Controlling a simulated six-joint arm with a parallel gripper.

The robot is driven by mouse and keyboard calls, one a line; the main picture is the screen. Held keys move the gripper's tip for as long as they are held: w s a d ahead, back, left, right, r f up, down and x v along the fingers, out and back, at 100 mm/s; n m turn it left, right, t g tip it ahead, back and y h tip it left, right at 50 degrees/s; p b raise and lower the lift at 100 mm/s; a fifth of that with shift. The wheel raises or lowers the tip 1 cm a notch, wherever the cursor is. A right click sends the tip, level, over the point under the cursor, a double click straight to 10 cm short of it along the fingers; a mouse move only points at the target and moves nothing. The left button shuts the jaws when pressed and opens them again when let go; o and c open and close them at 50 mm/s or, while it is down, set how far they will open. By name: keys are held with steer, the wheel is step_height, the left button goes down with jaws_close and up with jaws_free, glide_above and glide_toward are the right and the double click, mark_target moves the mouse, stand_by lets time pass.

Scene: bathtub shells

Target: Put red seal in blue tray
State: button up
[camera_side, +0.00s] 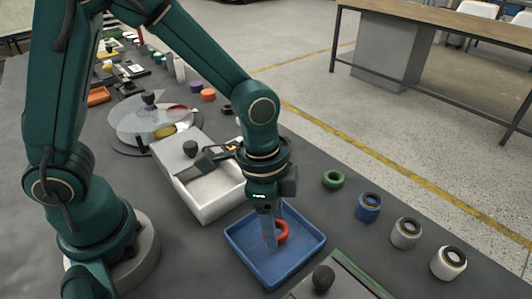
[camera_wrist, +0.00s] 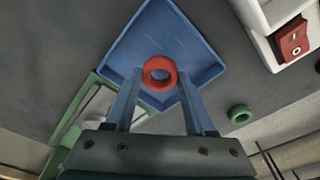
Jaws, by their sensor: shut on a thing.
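The red seal (camera_side: 282,232) is a thick red ring. My gripper (camera_side: 271,240) is shut on it, inside the outline of the blue tray (camera_side: 302,262). In the wrist view the red seal (camera_wrist: 160,62) sits between the two blue fingertips (camera_wrist: 160,78), with the tray floor (camera_wrist: 165,30) behind it. The blue tray is a shallow square tray with raised walls. The fingers partly cover the seal in the side view. I cannot tell whether the seal touches the tray floor.
A white box (camera_side: 215,202) stands left of the tray; a red switch (camera_wrist: 292,40) shows in it. A green ring (camera_side: 333,180) and blue (camera_side: 369,212), grey (camera_side: 405,236) and white (camera_side: 448,266) cylinders stand right. A green-framed box with a black knob (camera_side: 324,278) is in front.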

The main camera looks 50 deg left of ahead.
steer(key=shift+f, duration=1)
steer(key=shift+f, duration=0.1)
steer(key=o, duration=1.3)
step_height(320, 180, up, 12)
steer(key=a, duration=0.1)
steer(key=s+a+r+n+t, duration=0.1)
steer(key=s+a+n, duration=0.1)
steer(key=a+n, duration=0.1)
steer(key=s+a+n+t, duration=0.2)
steer(key=a+n, duration=0.1)
steer(key=n, duration=0.1)
steer(key=s+a+r+n+t+y, duration=0.1)
steer(key=s+a+n, duration=0.2)
steer(key=a, duration=0.1)
steer(key=shift+r+t, duration=0.3)
steer(key=shift+t, duration=0.1)
